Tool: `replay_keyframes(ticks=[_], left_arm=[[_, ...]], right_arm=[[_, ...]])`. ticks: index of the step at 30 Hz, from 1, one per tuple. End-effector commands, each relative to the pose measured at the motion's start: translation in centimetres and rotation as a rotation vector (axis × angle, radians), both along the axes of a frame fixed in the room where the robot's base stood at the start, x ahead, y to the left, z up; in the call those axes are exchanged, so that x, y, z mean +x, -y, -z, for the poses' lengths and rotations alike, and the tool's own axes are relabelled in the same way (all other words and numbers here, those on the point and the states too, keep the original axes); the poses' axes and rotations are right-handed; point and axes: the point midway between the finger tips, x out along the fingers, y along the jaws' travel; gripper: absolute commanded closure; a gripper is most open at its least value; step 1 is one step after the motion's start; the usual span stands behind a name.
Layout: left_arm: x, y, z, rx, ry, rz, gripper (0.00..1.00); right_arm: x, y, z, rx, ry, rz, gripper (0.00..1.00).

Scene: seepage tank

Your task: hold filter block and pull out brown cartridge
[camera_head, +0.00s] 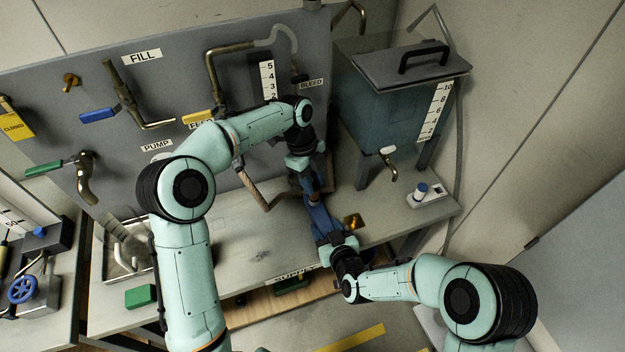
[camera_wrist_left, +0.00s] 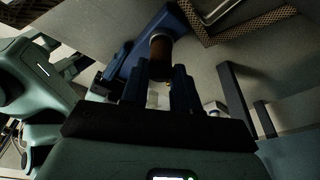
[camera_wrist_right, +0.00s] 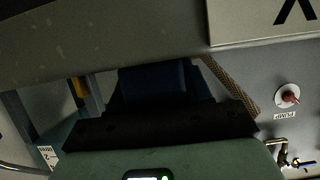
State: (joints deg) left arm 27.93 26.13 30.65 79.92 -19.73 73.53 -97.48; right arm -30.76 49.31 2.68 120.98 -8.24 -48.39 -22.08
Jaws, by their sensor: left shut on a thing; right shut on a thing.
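The blue filter block (camera_head: 321,218) is in the middle of the head view, above the table's front edge. The brown cartridge (camera_wrist_left: 160,57) sticks out of the block in the left wrist view, and a little of it shows in the head view (camera_head: 314,201). My left gripper (camera_wrist_left: 157,92) comes from above and is shut on the cartridge's outer end, which its fingers partly hide. My right gripper (camera_head: 333,240) is shut on the block from the front. In the right wrist view the block (camera_wrist_right: 158,82) fills the space between the dark fingers.
The grey panel (camera_head: 150,90) with pipes and valves stands behind. The lidded water tank (camera_head: 385,105) is at right. A green block (camera_head: 140,296) lies front left.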

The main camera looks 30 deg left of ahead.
Motion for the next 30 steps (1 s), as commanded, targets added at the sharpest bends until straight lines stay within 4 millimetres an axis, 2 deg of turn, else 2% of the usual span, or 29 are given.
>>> replay_keyframes(ticks=[13,30], left_arm=[[0.1,0.1,-0.8,-0.002,0.003,-0.001,1.00],[0.1,0.0,-3.6,-0.001,0.003,-0.001,1.00]], right_arm=[[-0.1,0.1,0.2,-0.004,-0.006,-0.001,1.00],[0.0,0.1,0.2,-0.003,-0.004,0.001,1.00]])
